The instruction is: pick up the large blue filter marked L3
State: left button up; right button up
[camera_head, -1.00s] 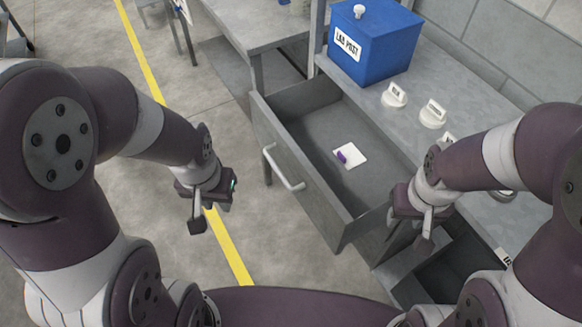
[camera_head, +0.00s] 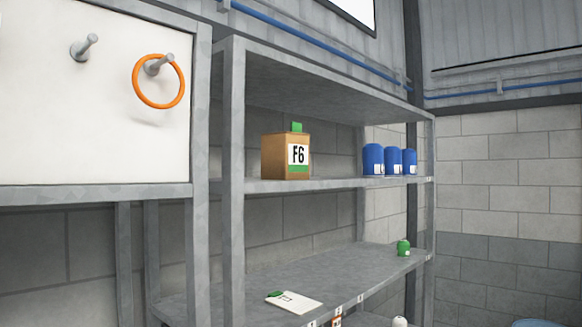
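Several blue cylinders stand close together in a row at the right end of the middle shelf. The left one (camera_head: 373,160) looks largest, with the middle one (camera_head: 392,161) and the right one (camera_head: 409,162) beside it. Each has a small white label low on its front, too small to read, so I cannot tell which is marked L3. Neither of my grippers is in view now.
A white card (camera_head: 294,301) and a small green item (camera_head: 403,247) are on the lower shelf. An orange ring (camera_head: 158,81) hangs on a white pegboard (camera_head: 60,130). Open shelf lies between box and cylinders.

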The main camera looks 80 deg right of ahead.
aim_at(393, 166)
jog(key=z, duration=3.4)
jog(key=i+l, duration=0.05)
